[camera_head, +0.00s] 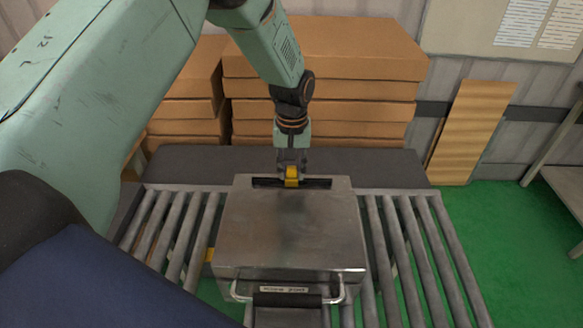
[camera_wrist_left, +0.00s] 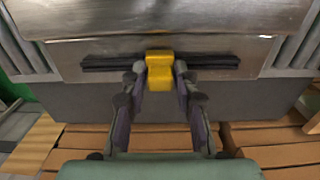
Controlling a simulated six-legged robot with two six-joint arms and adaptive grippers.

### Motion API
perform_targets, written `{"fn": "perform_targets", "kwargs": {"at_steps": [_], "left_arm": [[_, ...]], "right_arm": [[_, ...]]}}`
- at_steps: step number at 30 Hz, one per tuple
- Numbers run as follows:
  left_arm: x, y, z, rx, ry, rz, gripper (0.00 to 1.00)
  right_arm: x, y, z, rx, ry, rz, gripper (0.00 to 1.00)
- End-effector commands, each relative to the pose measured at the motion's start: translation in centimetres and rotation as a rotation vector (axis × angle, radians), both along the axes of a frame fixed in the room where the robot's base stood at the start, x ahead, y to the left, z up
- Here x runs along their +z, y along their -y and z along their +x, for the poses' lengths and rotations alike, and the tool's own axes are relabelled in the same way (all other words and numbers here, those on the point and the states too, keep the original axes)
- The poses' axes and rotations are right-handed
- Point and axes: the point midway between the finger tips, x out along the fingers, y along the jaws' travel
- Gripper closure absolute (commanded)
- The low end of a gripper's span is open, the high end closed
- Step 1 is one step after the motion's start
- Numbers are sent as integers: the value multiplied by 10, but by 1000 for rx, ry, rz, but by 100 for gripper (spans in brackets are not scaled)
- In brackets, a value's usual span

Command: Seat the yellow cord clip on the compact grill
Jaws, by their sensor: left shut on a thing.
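The compact grill (camera_head: 290,225) is a closed metal box with a front handle, resting on the roller conveyor. A dark slotted strip (camera_head: 317,183) runs along its far edge; the strip also shows in the left wrist view (camera_wrist_left: 105,63). My left gripper (camera_head: 291,170) is at the middle of that far edge, shut on the yellow cord clip (camera_head: 291,177). In the left wrist view the clip (camera_wrist_left: 160,70) sits between my left fingertips (camera_wrist_left: 160,78) and overlaps the middle of the strip. I cannot tell whether it is fully pressed down. My right gripper is not in view.
Roller conveyor bars (camera_head: 405,250) lie on both sides of the grill. Stacked cardboard boxes (camera_head: 325,75) stand behind it. A tan board (camera_head: 470,130) leans on the wall at right, above green floor (camera_head: 520,240). A small yellow piece (camera_head: 209,255) shows left of the grill.

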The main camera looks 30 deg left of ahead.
Motion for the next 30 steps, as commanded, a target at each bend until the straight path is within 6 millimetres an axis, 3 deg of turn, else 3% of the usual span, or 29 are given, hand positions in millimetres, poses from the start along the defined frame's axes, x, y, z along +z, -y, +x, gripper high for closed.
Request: {"fn": "perform_targets", "kwargs": {"at_steps": [13, 14, 22, 30], "left_arm": [[-2, 2, 0, 0, 0, 0, 87], [-2, 2, 0, 0, 0, 0, 68], [-2, 2, 0, 0, 0, 0, 45], [-2, 2, 0, 0, 0, 0, 44]], "right_arm": [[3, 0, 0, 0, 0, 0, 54], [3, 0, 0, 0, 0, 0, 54], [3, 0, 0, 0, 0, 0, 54], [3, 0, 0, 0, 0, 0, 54]]}}
